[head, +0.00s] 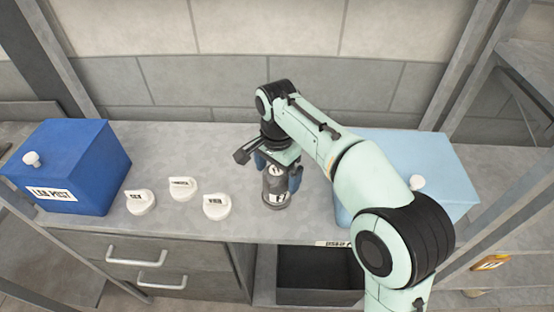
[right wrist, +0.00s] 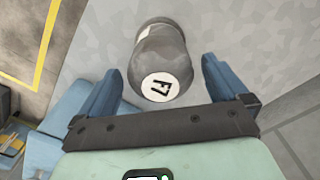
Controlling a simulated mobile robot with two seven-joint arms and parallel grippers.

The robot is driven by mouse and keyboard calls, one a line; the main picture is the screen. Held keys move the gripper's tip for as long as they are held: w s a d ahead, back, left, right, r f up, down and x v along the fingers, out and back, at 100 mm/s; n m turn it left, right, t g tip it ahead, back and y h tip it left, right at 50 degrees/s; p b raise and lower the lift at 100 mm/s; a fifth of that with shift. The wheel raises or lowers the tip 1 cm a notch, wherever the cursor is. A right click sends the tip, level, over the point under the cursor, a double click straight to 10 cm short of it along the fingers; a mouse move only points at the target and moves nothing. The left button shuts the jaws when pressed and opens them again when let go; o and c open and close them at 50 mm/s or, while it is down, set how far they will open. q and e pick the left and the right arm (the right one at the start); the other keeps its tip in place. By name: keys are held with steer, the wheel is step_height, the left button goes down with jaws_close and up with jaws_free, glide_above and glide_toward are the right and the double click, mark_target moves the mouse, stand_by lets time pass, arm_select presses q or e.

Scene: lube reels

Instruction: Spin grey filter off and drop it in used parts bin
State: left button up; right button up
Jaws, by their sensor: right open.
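The grey filter (head: 275,190) is a small upright cylinder on the counter, with a white label on its end. In the right wrist view the grey filter (right wrist: 162,62) shows its round white label with black marks. My right gripper (head: 278,180) is above the filter with its blue fingers on either side of it. In the right wrist view my right gripper (right wrist: 160,85) is open, with gaps between the filter and both fingers. The used parts bin may be the dark open bin (head: 318,268) below the counter's front edge; its label is too small to read. My left gripper is not in view.
A blue tank (head: 85,165) stands at the left of the counter (head: 235,145), a light blue tank (head: 440,165) at the right, partly behind my right arm. Three white labelled caps (head: 140,202) (head: 183,188) (head: 217,206) lie left of the filter. Drawers (head: 150,250) are below.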

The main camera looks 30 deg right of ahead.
steer(key=shift+f+b, duration=0.35)
steer(key=shift+f, duration=1.6)
steer(key=c, duration=1.3)
steer(key=shift+o, duration=0.2)
steer(key=n+p, duration=0.1)
steer(key=n, duration=0.2)
steer(key=shift+r, duration=0.1)
steer(key=shift+n+p, duration=0.4)
steer(key=shift+n, duration=0.7)
steer(key=n+p, duration=0.1)
steer(key=n, duration=0.1)
steer(key=shift+n, duration=0.3)
steer(key=n, duration=0.2)
steer(key=shift+a+f+n, duration=0.1)
steer(key=shift+f+n, duration=0.1)
steer(key=shift+n, duration=0.1)
